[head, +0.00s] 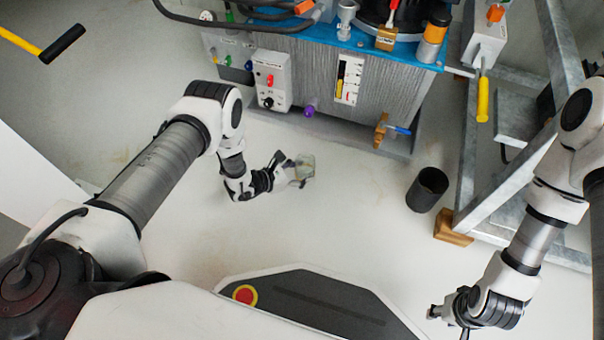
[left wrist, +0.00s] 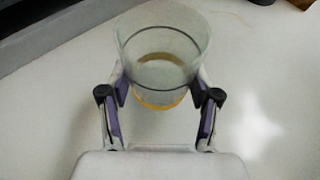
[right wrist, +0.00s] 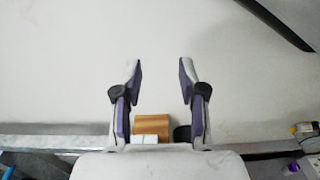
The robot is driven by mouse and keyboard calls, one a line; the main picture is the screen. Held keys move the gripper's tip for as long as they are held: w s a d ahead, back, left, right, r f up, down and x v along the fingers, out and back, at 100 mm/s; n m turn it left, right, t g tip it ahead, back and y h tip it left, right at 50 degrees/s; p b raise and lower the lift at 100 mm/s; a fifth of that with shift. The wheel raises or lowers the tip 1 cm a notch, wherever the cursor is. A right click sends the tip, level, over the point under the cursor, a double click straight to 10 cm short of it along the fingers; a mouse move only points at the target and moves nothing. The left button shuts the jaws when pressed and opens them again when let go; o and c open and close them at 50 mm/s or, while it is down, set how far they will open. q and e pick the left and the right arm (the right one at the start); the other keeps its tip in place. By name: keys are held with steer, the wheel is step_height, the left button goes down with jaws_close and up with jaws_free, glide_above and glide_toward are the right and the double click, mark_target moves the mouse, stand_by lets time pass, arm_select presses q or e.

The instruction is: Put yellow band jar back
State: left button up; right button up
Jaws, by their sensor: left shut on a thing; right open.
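A clear glass jar (head: 306,164) with a yellow band shows in the head view, above the pale floor in front of the grey pump unit. In the left wrist view the jar (left wrist: 162,55) has its open rim toward the camera, looks empty, and shows the yellow band low down. My left gripper (head: 294,172) is shut on the jar, with its two purple-lined fingers (left wrist: 160,92) on either side of it. My right gripper (head: 433,312) is open and empty at the lower right, far from the jar; its spread fingers (right wrist: 160,68) show in the right wrist view.
The pump unit (head: 300,70) with a blue top (head: 350,45) stands behind the jar. A dark cylindrical bin (head: 427,190) stands right of it. A grey metal frame (head: 500,190) on a wooden block (head: 453,229) fills the right side. The floor around the jar is clear.

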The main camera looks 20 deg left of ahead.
mark_target(302, 162)
arm_select(q)
steer(key=w, duration=0.1)
steer(key=w+a+b, duration=0.1)
steer(key=w, duration=0.1)
steer(key=shift+w+a+f, duration=0.15)
steer(key=shift+w+f, duration=0.25)
steer(key=f+b, duration=0.3)
steer(key=shift+w+a+f+b, duration=0.1)
steer(key=shift+w+f+b, duration=0.1)
steer(key=shift+b, duration=0.15)
arm_select(e)
steer(key=shift+t, duration=0.3)
steer(key=f, duration=0.2)
steer(key=w+f, duration=0.1)
steer(key=f, duration=0.1)
steer(key=w+f, duration=0.1)
steer(key=f, duration=0.1)
steer(key=shift+w+f, duration=0.1)
steer(key=shift+f, duration=0.25)
arm_select(q)
steer(key=shift+r, duration=0.15)
arm_select(e)
steer(key=shift+r, duration=0.2)
arm_select(q)
steer(key=o, duration=1.4)
